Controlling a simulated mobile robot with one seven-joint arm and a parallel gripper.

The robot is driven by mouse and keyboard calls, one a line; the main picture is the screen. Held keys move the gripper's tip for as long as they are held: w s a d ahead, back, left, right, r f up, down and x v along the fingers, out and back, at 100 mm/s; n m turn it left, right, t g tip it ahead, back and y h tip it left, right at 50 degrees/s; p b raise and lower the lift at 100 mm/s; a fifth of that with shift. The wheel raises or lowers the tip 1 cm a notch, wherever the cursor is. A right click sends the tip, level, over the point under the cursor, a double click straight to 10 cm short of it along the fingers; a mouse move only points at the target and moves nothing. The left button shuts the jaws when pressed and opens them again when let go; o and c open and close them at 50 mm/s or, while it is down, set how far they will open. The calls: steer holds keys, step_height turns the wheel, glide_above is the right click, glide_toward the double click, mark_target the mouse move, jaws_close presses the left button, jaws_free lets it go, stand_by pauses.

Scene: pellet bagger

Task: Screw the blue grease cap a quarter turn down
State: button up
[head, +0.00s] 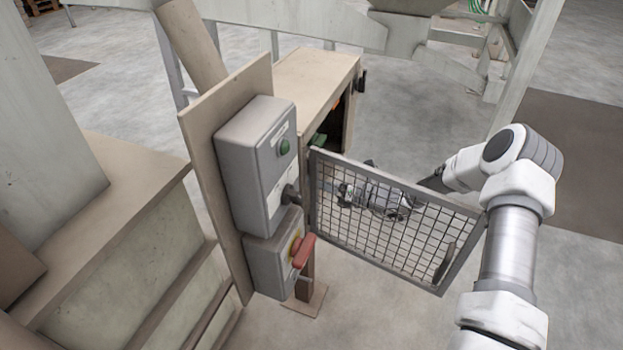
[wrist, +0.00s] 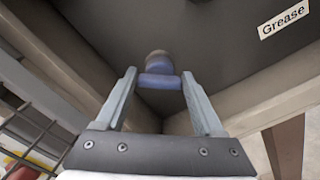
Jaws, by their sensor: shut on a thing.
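The blue grease cap (wrist: 160,81) shows in the wrist view between my fingertips, below a dark panel. A rounded brownish-grey part (wrist: 157,58) is just beyond it. My gripper (wrist: 159,76) is shut on the cap, with one finger on each side. The cap's thread and turn position cannot be made out. In the head view my gripper (head: 346,192) is partly hidden behind the mesh door, at the cabinet opening. The cap cannot be told apart there.
The mesh door (head: 380,265) stands open between the head camera and my gripper. The cabinet (head: 315,75) is behind it. A "Grease" label (wrist: 284,18) is on the dark panel.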

steer(key=shift+f+m+p, duration=0.15)
steer(key=shift+m+p, duration=0.45)
steer(key=shift+m, duration=1.85)
steer(key=shift+f+m+p, duration=0.1)
steer(key=shift+m+p, duration=0.45)
steer(key=shift+m, duration=1.9)
steer(key=o, duration=1.4)
steer(key=b+v, duration=0.3)
steer(key=v, duration=1.4)
steer(key=shift+d+r, duration=0.1)
steer(key=shift+d, duration=0.1)
